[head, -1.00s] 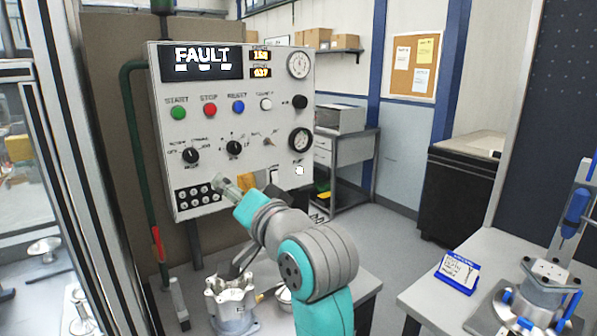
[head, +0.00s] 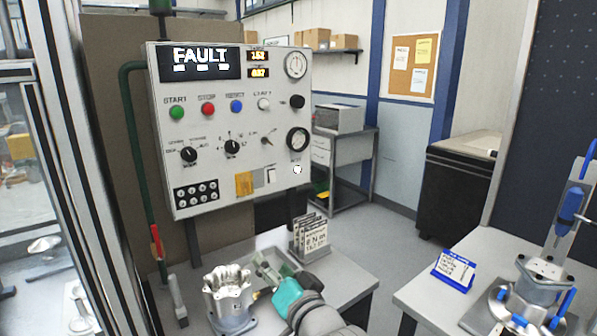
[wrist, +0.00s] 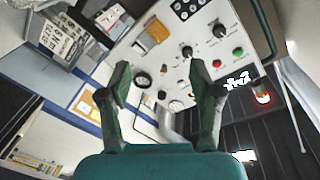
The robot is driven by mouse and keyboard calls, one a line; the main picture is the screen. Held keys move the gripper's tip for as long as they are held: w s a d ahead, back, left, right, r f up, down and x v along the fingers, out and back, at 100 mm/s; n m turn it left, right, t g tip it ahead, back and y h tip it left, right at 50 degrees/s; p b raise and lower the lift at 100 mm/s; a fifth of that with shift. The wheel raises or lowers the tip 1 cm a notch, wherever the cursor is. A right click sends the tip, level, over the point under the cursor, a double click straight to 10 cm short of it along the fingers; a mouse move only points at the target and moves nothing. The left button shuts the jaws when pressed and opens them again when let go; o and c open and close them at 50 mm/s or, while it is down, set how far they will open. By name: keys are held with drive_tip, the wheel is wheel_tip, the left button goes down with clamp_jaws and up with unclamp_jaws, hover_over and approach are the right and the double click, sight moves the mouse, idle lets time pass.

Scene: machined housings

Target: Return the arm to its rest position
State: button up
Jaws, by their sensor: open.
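My arm (head: 290,298) reaches in from the bottom of the head view, low in front of the control panel. My gripper (head: 272,272) points left and away, beside the metal housing and apart from the panel. In the wrist view my gripper (wrist: 165,82) shows two green-grey fingers spread apart, with nothing between them. The control panel (head: 270,210) reads FAULT and appears beyond the fingers in the wrist view (wrist: 173,55).
A machined housing (head: 230,302) stands on the near table, just left of my gripper. A card holder (head: 311,235) stands behind it. A second table (head: 420,292) at right carries a blue sign (head: 455,268) and a clamped fixture (head: 535,290). Open floor lies between the tables.

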drive_tip(key=s+d+f+h, duration=0.2)
drive_tip(key=s+d+f, duration=0.6)
drive_tip(key=f, duration=0.4)
drive_tip(key=s+d+f+h, duration=0.3)
drive_tip(key=s+d+f, duration=0.4)
drive_tip(key=s+f, duration=0.4)
drive_tip(key=s+d+f+h, duration=0.1)
drive_tip(key=s+d+f, duration=0.2)
drive_tip(key=s, duration=0.4)
drive_tip(key=s+d+f+h, duration=0.1)
drive_tip(key=s+d+f, duration=0.2)
drive_tip(key=s, duration=0.4)
drive_tip(key=s+d+r+n, duration=0.1)
drive_tip(key=s, duration=0.6)
drive_tip(key=s+d+r+n+h, duration=0.1)
drive_tip(key=s+r, duration=0.1)
drive_tip(key=s, duration=0.6)
drive_tip(key=shift+s+r+g, duration=0.15)
drive_tip(key=shift+r+g, duration=0.1)
drive_tip(key=shift+g, duration=0.05)
